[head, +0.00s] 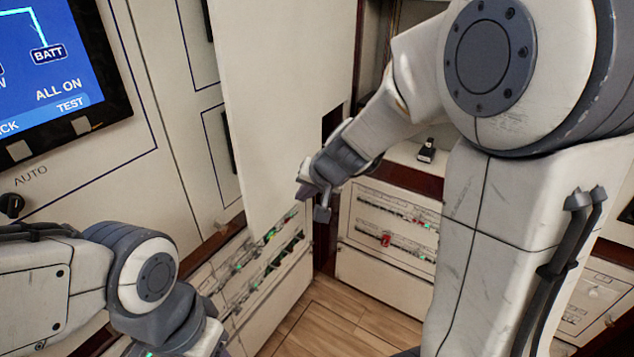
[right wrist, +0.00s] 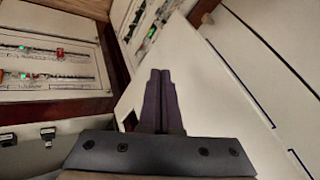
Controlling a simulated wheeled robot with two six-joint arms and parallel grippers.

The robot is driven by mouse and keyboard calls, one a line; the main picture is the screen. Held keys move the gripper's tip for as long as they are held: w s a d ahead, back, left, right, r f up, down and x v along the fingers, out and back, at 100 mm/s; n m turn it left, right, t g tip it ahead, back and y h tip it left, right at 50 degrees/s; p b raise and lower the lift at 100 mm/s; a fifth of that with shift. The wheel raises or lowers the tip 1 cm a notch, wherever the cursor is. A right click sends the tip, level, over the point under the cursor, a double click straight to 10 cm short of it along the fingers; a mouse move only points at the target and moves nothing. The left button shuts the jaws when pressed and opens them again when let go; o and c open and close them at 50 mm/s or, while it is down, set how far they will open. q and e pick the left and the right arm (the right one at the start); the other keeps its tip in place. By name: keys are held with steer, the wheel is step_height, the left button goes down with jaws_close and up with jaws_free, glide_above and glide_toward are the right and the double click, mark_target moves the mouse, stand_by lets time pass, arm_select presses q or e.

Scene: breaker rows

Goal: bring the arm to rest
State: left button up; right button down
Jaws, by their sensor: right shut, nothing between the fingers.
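My right arm reaches in from the right in the head view. Its gripper (head: 314,200) is in front of the lower edge of a tall pale panel (head: 285,100). In the right wrist view the two dark fingers of this gripper (right wrist: 160,75) lie together, shut with nothing between them. The pale panel shows behind them; I cannot tell how close they are to it. My left arm is at the lower left of the head view, and its gripper is not visible.
Breaker rows with green lights (head: 268,262) are at lower centre. Another breaker panel (head: 395,222) has a red piece (head: 386,239). A small black switch (head: 427,150) is on a ledge. A blue screen (head: 45,65) is upper left. Wooden floor (head: 335,320) shows below.

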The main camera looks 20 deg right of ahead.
steer(key=p+v, duration=0.1)
steer(key=v, duration=0.4)
steer(key=s+a+f+n+g+y, duration=0.2)
steer(key=s+a+f+n+g, duration=0.15)
steer(key=s+a+n, duration=0.6)
arm_select(q)
steer(key=shift+d+r+b, duration=0.25)
steer(key=shift+b, duration=0.35)
arm_select(e)
steer(key=s+a+f+n+g+h, duration=0.1)
steer(key=s+g, duration=0.1)
steer(key=s, duration=0.5)
steer(key=s+a+f+n+g+h, duration=0.1)
steer(key=s+n+h, duration=0.1)
steer(key=s, duration=0.6)
steer(key=shift+a+g, duration=0.3)
steer(key=shift+g, duration=0.05)
arm_select(q)
steer(key=shift+d, duration=0.1)
arm_select(e)
steer(key=shift+s+d+n, duration=0.1)
steer(key=shift+s+n, duration=0.05)
steer(key=shift+n, duration=0.1)
